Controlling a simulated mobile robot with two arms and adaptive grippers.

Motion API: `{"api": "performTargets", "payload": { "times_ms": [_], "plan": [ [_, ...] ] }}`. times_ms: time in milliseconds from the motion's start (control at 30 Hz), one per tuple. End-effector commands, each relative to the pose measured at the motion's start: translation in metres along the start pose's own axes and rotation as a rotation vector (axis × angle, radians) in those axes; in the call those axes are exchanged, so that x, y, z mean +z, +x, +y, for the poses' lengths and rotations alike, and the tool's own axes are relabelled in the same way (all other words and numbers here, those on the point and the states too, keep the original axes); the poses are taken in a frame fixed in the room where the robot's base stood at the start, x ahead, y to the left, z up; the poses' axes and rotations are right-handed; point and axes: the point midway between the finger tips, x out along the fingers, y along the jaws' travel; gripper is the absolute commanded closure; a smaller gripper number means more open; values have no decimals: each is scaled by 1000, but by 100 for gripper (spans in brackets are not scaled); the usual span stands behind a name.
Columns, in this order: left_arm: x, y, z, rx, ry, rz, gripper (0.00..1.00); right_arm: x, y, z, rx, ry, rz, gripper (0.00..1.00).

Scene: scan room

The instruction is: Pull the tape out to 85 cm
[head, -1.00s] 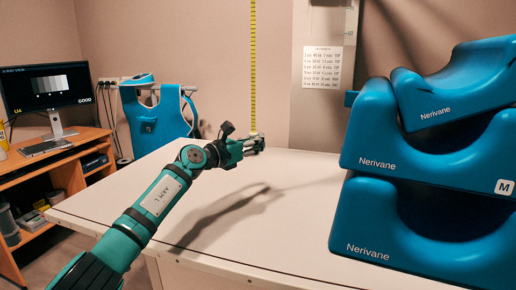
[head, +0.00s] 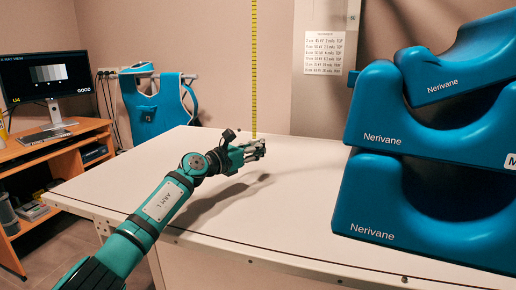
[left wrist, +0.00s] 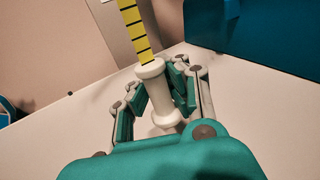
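The yellow tape (head: 254,75) with dark marks hangs straight down in front of the back wall, its top end out of view. In the left wrist view the tape (left wrist: 135,32) meets a white spool-shaped handle (left wrist: 158,92). My left gripper (head: 258,149) is at the tape's lower end, above the white table. In the left wrist view its green-padded fingers (left wrist: 160,98) lie on both sides of the handle and look closed on it. The tape's numbers are too small to read. My right gripper is not in view.
The white table (head: 300,210) is clear around my left arm. Blue Nerivane cushions (head: 400,195) are stacked on the right. A printed chart (head: 324,52) hangs on the back panel. A monitor (head: 46,76) on a wooden desk stands left, near a blue apron (head: 155,105).

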Motion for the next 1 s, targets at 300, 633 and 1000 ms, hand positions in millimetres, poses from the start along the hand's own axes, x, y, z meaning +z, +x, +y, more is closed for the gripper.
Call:
{"api": "performTargets", "payload": {
  "times_ms": [300,633,1000],
  "plan": [
    [-2,0,-2,-7,-6,4,83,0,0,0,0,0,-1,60],
    [-1,0,-1,-3,-1,2,58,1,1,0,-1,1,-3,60],
    [0,-16,2,0,5,1,58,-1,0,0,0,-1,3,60]
  ]
}}
